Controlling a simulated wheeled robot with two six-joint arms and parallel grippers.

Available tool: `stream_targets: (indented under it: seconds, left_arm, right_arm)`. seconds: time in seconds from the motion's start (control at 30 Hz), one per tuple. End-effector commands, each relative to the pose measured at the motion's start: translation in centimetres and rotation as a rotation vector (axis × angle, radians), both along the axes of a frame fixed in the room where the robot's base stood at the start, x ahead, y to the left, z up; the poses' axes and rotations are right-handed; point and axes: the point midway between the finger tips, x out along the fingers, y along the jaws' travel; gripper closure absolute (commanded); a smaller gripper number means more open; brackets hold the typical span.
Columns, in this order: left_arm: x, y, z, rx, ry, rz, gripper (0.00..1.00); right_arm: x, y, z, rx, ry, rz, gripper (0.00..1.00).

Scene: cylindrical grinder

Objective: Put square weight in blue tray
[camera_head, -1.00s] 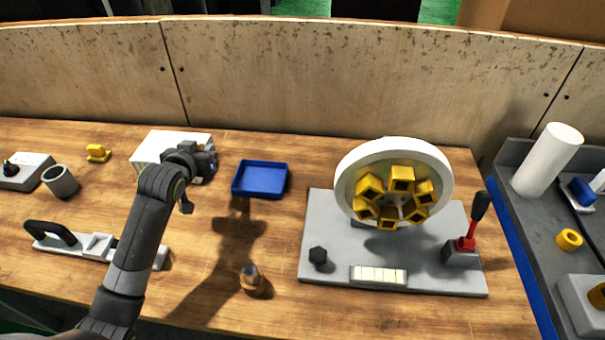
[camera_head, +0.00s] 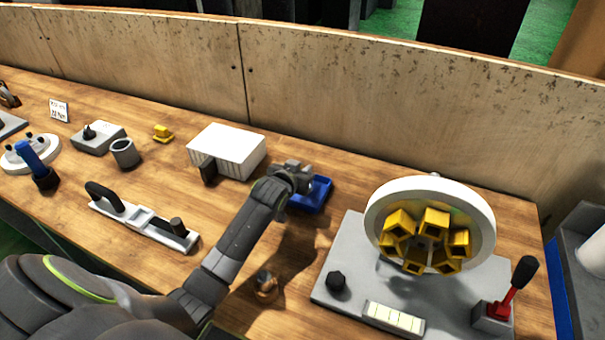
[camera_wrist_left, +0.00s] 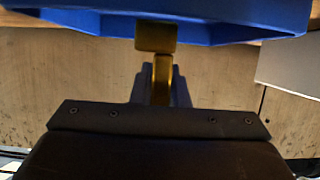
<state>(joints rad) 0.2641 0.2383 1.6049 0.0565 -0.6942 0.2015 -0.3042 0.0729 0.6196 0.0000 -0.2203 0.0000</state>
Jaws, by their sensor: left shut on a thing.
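The blue tray (camera_head: 318,190) lies on the table behind the middle, partly covered by my left gripper (camera_head: 300,182), which is over its left part. In the left wrist view the tray (camera_wrist_left: 225,28) spans the top of the picture. My left gripper (camera_wrist_left: 160,85) is shut on a small brass-coloured piece, the square weight (camera_wrist_left: 155,37), whose squarish end shows against the tray. I cannot tell whether the weight touches the tray. The weight is hidden in the head view. My right gripper is not in view.
A white ribbed box (camera_head: 228,150) stands just left of the tray. A grey-based machine with a white wheel (camera_head: 480,225) stands to the right. A small brown and metal piece (camera_head: 265,287) stands in front. A long handled tool (camera_head: 140,220) lies at left.

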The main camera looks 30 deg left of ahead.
Motion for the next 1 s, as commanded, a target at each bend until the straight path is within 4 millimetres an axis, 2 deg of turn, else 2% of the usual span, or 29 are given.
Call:
stream_targets:
  seconds: [0.13,0.5,0.53,0.67,1.0]
  left_arm:
    - [0.0,0.0,-1.4,0.001,-0.002,0.000,1.00]
    - [0.0,0.0,-1.9,0.001,-0.002,0.000,1.00]
    - [0.0,0.0,-2.0,0.001,0.000,0.000,0.83]
    - [0.0,0.0,-1.9,0.001,0.000,0.000,0.66]
    - [0.0,0.0,-1.6,0.001,-0.002,0.000,0.64]
  right_arm:
    - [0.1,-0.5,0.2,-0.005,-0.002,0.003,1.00]
    - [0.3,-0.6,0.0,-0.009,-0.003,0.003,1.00]
    - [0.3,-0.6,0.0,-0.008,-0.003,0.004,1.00]
    - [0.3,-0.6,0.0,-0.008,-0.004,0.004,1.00]
    - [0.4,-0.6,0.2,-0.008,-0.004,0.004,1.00]
